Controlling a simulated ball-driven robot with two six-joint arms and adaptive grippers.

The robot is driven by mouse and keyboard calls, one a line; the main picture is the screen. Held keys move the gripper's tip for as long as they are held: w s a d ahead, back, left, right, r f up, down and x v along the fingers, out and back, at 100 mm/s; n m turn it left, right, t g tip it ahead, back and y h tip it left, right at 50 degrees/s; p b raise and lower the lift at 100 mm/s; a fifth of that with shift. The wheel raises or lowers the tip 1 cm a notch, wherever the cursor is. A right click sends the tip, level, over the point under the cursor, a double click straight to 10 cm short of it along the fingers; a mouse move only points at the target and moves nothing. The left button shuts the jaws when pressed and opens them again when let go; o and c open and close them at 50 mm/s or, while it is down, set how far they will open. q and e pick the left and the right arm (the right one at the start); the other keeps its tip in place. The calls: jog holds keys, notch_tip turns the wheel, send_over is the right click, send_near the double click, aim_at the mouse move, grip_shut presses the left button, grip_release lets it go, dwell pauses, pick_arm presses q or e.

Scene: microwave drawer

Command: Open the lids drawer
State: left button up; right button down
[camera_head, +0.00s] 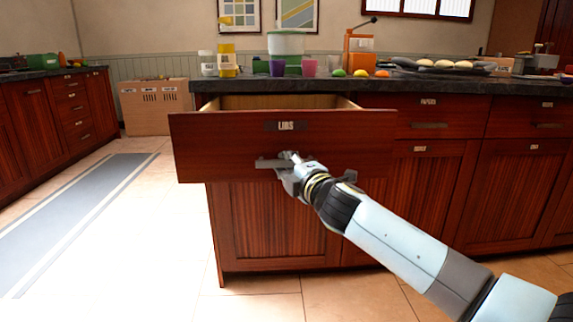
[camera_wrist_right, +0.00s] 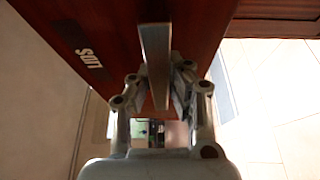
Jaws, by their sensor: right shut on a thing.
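The lids drawer (camera_head: 225,135) is a dark red wooden drawer with a "LIDS" label (camera_head: 286,126) on its front. It stands pulled out from the cabinet, and its pale inside shows above the front. My right gripper (camera_head: 290,160) is shut on the drawer's grey bar handle (camera_head: 268,164). In the right wrist view, the handle (camera_wrist_right: 155,55) runs between the two fingers of the gripper (camera_wrist_right: 160,95), with the drawer front (camera_wrist_right: 110,20) just beyond. The drawer's contents are hidden. My left gripper is not in view.
A papers drawer (camera_head: 440,117) is shut at the right. Open floor with a grey runner (camera_head: 80,215) lies at the left.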

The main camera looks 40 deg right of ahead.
jog(key=c, duration=1.2)
grip_release()
jog(key=shift+c, duration=0.2)
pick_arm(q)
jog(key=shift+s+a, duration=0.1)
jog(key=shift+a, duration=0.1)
pick_arm(e)
jog(key=s+a, duration=0.1)
jog(key=s, duration=1)
jog(key=shift+s+a, duration=0.4)
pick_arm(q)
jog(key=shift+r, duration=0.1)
pick_arm(e)
jog(key=shift+r, duration=0.1)
